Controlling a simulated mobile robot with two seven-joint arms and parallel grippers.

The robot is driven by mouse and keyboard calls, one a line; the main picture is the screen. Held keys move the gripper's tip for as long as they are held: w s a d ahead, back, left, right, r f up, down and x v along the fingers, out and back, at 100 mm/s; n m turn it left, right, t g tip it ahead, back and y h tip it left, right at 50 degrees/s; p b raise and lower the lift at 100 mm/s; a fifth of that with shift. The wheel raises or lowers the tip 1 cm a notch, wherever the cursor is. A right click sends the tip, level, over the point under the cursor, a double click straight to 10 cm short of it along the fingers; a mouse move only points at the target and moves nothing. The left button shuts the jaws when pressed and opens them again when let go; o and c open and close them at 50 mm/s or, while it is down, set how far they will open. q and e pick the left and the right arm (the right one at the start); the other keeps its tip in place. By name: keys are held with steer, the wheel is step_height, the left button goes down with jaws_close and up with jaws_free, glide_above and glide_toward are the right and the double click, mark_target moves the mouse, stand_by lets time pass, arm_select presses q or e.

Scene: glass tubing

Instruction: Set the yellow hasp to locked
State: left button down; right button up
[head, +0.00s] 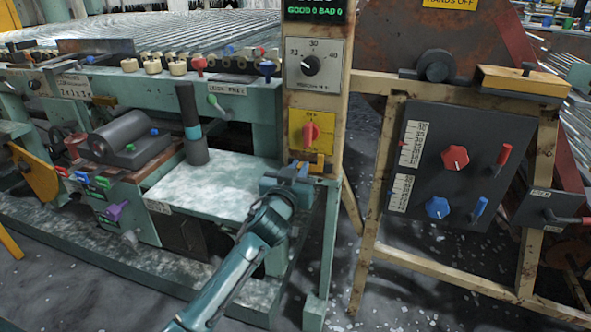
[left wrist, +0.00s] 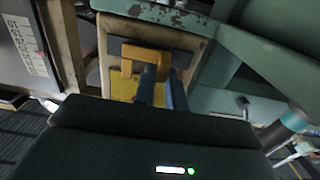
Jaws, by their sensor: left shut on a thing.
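In the left wrist view the hasp (left wrist: 145,56) shows as a thick yellow bar in front of a yellow backing plate (left wrist: 122,88). My left gripper (head: 295,170) is at the hasp, its blue fingers (left wrist: 160,84) shut on it. The fingers and wrist hide part of the hasp, and I cannot tell its exact setting. My right gripper is in neither view.
A black dial (head: 311,65) is higher on the post. A pale bench top (head: 205,187) with a dark upright cylinder (head: 191,125) lies left of my gripper. A dark panel (head: 432,203) with red and blue knobs and levers stands right.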

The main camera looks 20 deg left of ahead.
arm_select(q)
steer(key=c, duration=1.4)
jaws_free()
steer(key=shift+d, duration=0.3)
steer(key=shift+c, duration=0.2)
steer(key=shift+s, duration=0.15)
steer(key=s+p, duration=0.2)
steer(key=s, duration=1.1)
steer(key=shift+a, duration=0.3)
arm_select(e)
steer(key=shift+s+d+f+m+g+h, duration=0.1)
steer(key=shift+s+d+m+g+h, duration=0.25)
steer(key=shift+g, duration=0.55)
arm_select(q)
steer(key=shift+p, duration=0.3)
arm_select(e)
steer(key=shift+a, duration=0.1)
